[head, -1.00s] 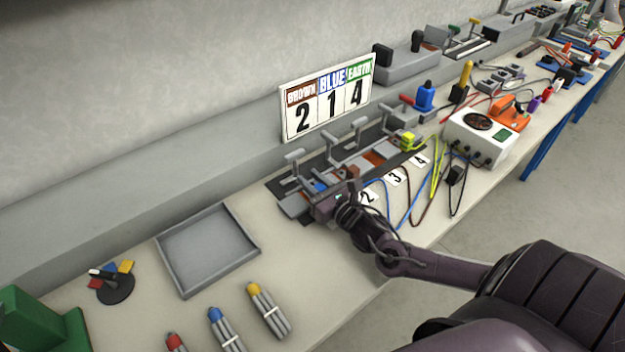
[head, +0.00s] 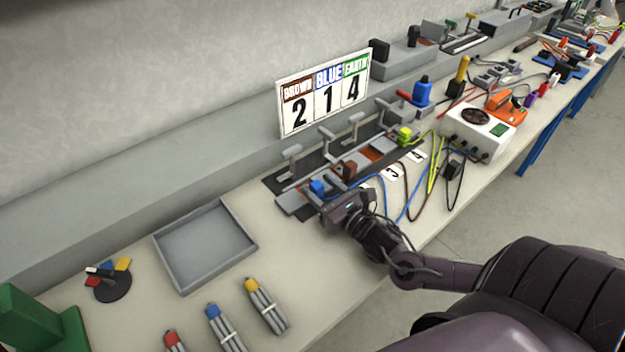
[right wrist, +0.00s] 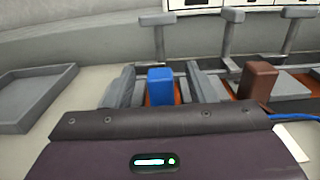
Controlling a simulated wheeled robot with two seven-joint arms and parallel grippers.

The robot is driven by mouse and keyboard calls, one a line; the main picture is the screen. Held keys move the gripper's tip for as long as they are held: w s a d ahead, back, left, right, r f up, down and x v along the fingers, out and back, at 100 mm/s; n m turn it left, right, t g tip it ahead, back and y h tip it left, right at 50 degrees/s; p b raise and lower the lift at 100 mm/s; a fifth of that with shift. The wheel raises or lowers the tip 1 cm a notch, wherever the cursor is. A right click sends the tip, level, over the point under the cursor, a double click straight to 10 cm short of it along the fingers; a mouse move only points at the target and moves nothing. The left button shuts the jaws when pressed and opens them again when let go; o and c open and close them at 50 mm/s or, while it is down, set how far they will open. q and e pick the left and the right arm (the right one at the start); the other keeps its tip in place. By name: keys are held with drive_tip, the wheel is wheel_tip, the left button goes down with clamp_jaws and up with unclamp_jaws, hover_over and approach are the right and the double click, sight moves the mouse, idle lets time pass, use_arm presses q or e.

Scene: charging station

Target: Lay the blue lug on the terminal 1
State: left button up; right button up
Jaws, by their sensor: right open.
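The blue lug (head: 317,187) stands at the left-hand end of the terminal row, and it also shows in the right wrist view (right wrist: 160,86). It appears to sit on the copper-coloured terminal 1 (right wrist: 177,95); its lower contact is partly hidden. My right gripper (head: 309,194) is open, with a grey finger on each side of the lug in the right wrist view (right wrist: 158,84). Gaps show between lug and fingers. The label in front of terminal 1 is hidden by my gripper. My left gripper is not in view.
The brown lug (head: 349,170) stands just right of the blue one. A yellow-green lug (head: 404,134) is farther along. Grey clamp levers (head: 290,160) stand behind the row. A sign (head: 323,92) reads brown 2, blue 1, earth 4. An empty grey tray (head: 162,262) lies left.

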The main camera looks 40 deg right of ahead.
drive_tip(key=shift+s+d, duration=0.1)
drive_tip(key=shift+s, duration=1.6)
